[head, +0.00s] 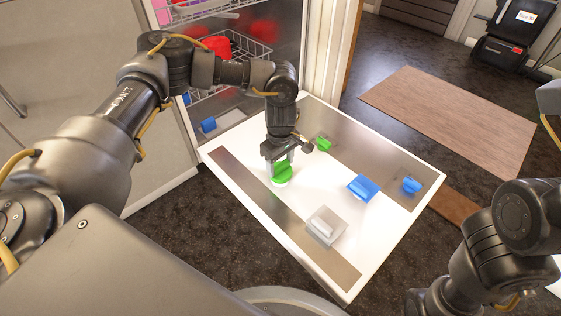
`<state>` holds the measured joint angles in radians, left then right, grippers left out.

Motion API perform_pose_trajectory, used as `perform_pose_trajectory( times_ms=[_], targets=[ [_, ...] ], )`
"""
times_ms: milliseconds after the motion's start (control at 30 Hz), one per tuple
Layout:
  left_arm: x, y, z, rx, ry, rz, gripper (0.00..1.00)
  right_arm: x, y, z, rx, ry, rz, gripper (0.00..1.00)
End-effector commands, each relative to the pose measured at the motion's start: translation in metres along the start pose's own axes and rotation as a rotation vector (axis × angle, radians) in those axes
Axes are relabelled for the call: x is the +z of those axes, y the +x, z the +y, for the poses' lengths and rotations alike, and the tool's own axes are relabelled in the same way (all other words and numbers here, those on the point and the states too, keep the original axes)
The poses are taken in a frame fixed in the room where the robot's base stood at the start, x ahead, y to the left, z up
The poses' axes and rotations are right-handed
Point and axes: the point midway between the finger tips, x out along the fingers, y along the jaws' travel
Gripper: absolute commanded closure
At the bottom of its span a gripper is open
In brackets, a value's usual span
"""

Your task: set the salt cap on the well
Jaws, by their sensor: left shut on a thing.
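A round green cap (282,174), which I take to be the salt cap, is at the left part of the white open door panel. My left gripper (280,168) points down over it and is shut on it, with a finger on each side. A white round edge shows just under the cap. I cannot tell whether this is the well's rim or part of the cap, nor whether the cap touches the panel. The fingers and cap hide what lies beneath. My right arm is at the lower right; its gripper is out of view.
The open door panel (250,192) also bears a small green piece (323,144), a blue block (363,187), a smaller blue piece (411,185) and a grey-white raised piece (325,225). Behind are wire racks with a red item (217,47). A brown mat (450,118) lies beyond.

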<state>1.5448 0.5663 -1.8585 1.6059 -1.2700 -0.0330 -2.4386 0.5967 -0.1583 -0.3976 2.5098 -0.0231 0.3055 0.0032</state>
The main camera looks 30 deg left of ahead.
Motion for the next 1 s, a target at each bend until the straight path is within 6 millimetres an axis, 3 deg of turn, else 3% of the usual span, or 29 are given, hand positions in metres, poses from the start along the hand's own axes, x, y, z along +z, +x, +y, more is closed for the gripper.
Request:
perform_pose_trajectory(
  times_ms=[1000],
  targets=[
    [0.000,0.023,0.000,0.000,0.001,0.000,0.62,-0.006,-0.005,-0.001,0.011,0.003,0.019,0.64]
  ],
)
